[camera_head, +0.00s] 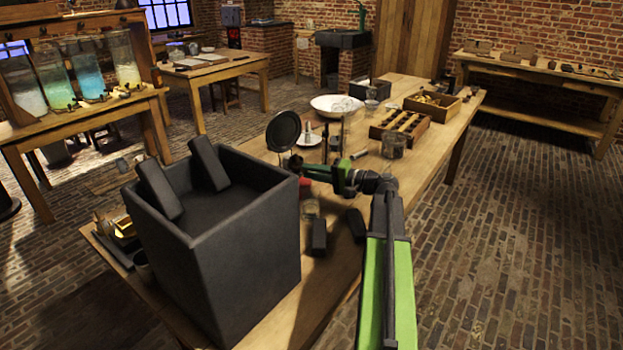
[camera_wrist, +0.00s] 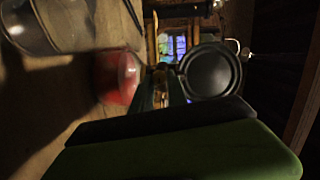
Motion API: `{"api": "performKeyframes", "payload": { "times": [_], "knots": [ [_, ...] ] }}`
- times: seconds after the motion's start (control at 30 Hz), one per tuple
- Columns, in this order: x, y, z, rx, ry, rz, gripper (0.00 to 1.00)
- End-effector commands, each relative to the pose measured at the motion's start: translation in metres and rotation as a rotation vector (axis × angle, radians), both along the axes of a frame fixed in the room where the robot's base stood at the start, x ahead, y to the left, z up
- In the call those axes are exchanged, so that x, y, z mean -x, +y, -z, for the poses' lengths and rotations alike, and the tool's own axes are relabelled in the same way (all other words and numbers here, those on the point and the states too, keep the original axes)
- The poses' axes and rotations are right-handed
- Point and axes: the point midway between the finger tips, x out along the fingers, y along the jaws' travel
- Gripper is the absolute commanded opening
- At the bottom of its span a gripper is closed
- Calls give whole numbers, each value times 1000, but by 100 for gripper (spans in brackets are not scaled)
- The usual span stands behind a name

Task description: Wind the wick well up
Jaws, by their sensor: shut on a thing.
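The lamp stands on the workbench, with a red body (camera_head: 305,183) and a round black disc (camera_head: 283,130) above it. In the wrist view the red body (camera_wrist: 117,77) is blurred, the black disc (camera_wrist: 208,70) faces me, and a brassy part (camera_wrist: 160,88) shows between them. My gripper (camera_head: 308,172) reaches left to the lamp, between body and disc. Its jaws are shut at the brassy part, apparently on the lamp's wick knob. The knob is hidden by my jaws, and I cannot make out the wick or its height.
A large black open box (camera_head: 225,255) stands at the bench's near end. A glass jar (camera_head: 310,208) and dark blocks (camera_head: 319,236) stand close below my arm. A white bowl (camera_head: 336,105), a slotted wooden tray (camera_head: 400,130) and another jar (camera_head: 393,145) stand farther back.

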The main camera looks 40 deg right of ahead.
Motion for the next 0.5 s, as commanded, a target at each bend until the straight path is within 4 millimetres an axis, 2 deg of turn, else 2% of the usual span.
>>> {"api": "performKeyframes", "payload": {
  "times": [0.03,0.5],
  "knots": [
    [0,0,7,-38,7,-2,0],
    [0,1,7,-317,44,-1,0]
  ]
}}
